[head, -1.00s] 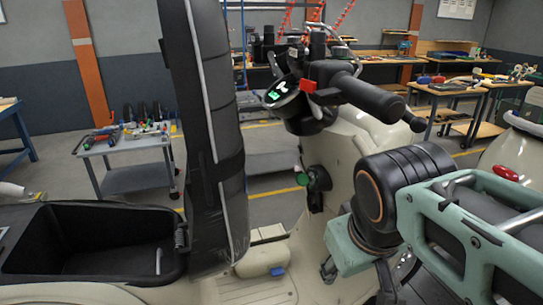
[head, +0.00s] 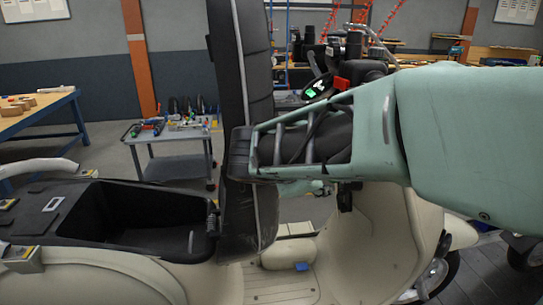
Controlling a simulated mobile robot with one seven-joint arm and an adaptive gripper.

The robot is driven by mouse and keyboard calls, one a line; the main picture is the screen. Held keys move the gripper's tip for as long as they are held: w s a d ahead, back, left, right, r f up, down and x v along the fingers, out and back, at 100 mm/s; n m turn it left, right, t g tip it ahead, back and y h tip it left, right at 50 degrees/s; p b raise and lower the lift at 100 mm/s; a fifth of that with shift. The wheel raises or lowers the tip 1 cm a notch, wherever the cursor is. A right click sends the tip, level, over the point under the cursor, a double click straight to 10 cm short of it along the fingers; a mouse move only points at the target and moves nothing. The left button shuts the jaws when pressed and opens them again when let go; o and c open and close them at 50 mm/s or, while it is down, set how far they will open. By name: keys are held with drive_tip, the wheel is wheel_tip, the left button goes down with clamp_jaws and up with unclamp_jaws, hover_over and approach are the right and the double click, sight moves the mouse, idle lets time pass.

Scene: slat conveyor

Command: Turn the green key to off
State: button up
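The green key is hidden in the head view now, behind my arm. A small black part (head: 345,196), likely the lock housing on the cream scooter's front shield, shows just under my arm. My teal arm comes in from the right and crosses in front of the scooter. Its dark joint reaches the raised black seat in the picture. A small teal part of mine hangs below the arm, near where the key sits. My gripper's fingers are not visible, so I cannot see whether they touch the key.
The raised black seat (head: 243,80) stands upright left of the lock area. The open storage bin (head: 140,222) lies to its left. The handlebar's red switch (head: 341,83) and lit display (head: 317,87) are above my arm. A grey tool cart (head: 172,138) stands behind.

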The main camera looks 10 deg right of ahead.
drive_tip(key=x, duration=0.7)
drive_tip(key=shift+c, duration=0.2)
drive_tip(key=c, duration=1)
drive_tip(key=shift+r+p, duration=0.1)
drive_tip(key=shift+p, duration=0.45)
